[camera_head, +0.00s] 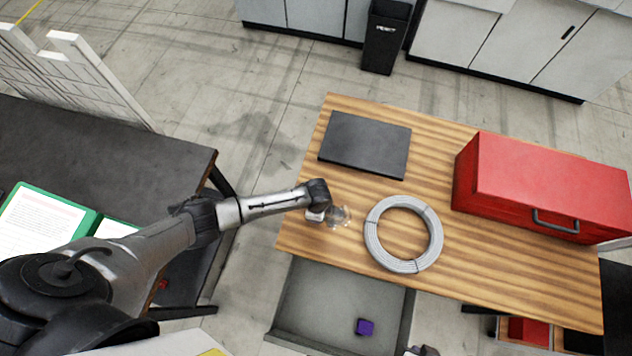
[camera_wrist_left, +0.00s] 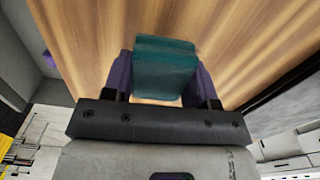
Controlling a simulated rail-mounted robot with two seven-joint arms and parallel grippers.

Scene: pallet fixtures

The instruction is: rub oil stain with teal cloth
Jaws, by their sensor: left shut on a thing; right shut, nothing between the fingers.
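The teal cloth (camera_wrist_left: 165,68) is a folded block held between the purple fingers of my left gripper (camera_wrist_left: 160,80) in the left wrist view. It is over the wood tabletop; whether it touches the wood I cannot tell. In the head view my left arm reaches in from the left, and its wrist hides the fingers and cloth. A clear, shiny patch (camera_head: 338,216), which looks like the oil stain, lies just right of that wrist. My right gripper (camera_head: 422,351) shows only in part at the bottom edge, shut and empty, apart from the table.
The wooden table (camera_head: 500,278) carries a grey cable coil (camera_head: 372,240) close right of the patch, a dark flat panel (camera_head: 365,145) behind and a red toolbox (camera_head: 545,180) at right. An open drawer (camera_head: 312,300) in front holds a purple block (camera_head: 366,327).

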